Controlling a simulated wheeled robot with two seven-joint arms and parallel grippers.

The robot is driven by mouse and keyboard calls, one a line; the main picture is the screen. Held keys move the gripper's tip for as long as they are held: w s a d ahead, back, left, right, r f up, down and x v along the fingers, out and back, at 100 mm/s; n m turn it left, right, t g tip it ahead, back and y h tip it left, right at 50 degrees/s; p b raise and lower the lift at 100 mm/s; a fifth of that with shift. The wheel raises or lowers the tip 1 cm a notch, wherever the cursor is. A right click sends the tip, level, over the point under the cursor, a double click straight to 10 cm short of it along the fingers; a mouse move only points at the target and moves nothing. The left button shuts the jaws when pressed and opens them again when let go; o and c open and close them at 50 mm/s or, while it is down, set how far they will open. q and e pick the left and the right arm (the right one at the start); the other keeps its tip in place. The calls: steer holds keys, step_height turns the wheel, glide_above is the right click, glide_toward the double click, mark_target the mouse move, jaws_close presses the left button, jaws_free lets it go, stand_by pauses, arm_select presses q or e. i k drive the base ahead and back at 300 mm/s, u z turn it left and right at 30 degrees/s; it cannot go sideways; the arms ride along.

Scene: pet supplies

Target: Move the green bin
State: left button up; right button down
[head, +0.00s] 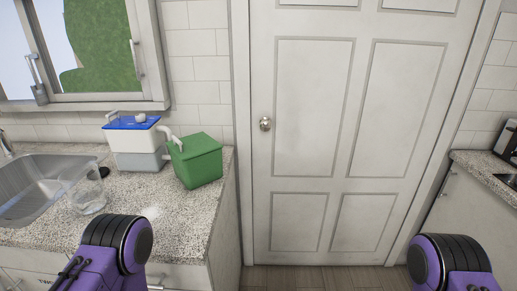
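The green bin (198,161) is a lidded green box on the granite counter at the left, close to the counter's right end. A white pipe or handle piece touches its left side, next to a white and grey container with a blue lid (133,124). Purple parts of my two arms show at the bottom left and bottom right of the head view. Neither gripper is in view, and nothing of mine touches the bin.
The counter (146,215) also holds a clear glass (84,193) and a metal sink (38,182). A closed white door (345,120) stands right of the counter. Another counter (482,174) is at the far right. Some wooden floor (315,279) shows before the door.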

mark_target(195, 172)
steer(key=u, duration=0.3)
steer(key=i, duration=0.85)
steer(key=u, duration=0.55)
